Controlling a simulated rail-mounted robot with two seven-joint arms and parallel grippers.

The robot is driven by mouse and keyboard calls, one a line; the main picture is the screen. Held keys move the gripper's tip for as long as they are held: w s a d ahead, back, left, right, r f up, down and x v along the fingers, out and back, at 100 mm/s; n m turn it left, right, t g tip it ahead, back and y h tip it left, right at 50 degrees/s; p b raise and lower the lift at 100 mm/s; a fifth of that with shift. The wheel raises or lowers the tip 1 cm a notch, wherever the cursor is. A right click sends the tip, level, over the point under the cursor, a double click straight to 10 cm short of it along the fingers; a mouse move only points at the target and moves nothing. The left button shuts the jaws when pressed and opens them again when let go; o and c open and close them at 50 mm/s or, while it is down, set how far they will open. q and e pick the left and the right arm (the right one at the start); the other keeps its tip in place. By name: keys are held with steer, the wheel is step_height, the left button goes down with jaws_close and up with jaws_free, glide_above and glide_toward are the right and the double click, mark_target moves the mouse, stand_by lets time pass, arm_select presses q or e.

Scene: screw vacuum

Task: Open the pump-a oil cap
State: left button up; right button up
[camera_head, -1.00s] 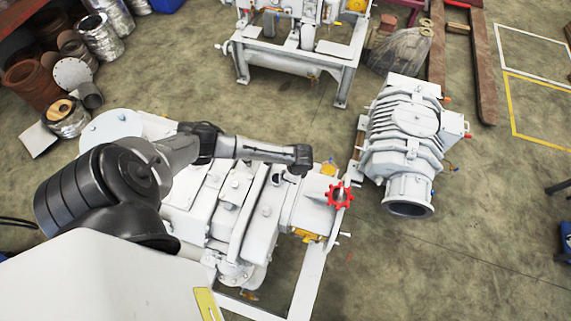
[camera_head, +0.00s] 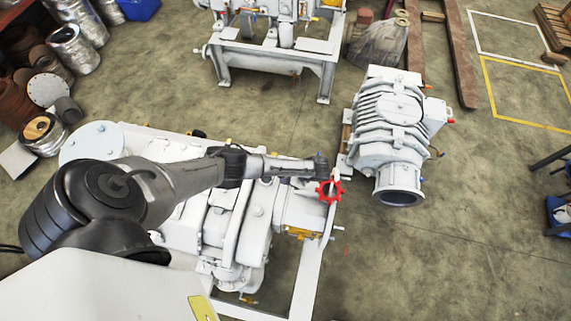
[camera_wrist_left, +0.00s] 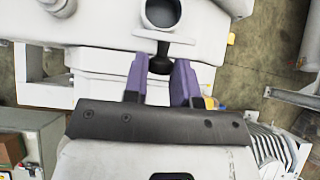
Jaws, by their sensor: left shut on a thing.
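The white pump (camera_head: 225,215) stands on a white frame below my left arm. My left gripper (camera_head: 318,170) is at the pump's right end, just above and left of a red handwheel (camera_head: 329,191). In the left wrist view its two purple fingers (camera_wrist_left: 160,66) are shut on a small black cap-like piece (camera_wrist_left: 160,62); which part it is cannot be told for sure. Just beyond it is a round port (camera_wrist_left: 161,12) with a dark inside, with a pale crossbar between. The piece's underside is hidden. My right gripper is not in view.
A ribbed white blower (camera_head: 393,120) stands right of the pump, close to the handwheel. Another white pump on a frame (camera_head: 270,55) is at the back. Metal cans and pipes (camera_head: 65,50) lie at the left. The floor at lower right (camera_head: 440,265) is clear.

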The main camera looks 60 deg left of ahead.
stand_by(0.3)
arm_select(q)
steer(key=o, duration=0.9)
steer(key=shift+w+d+r, duration=0.2)
steer(key=shift+r, duration=0.05)
steer(key=p+v, duration=0.1)
steer(key=v, duration=1.2)
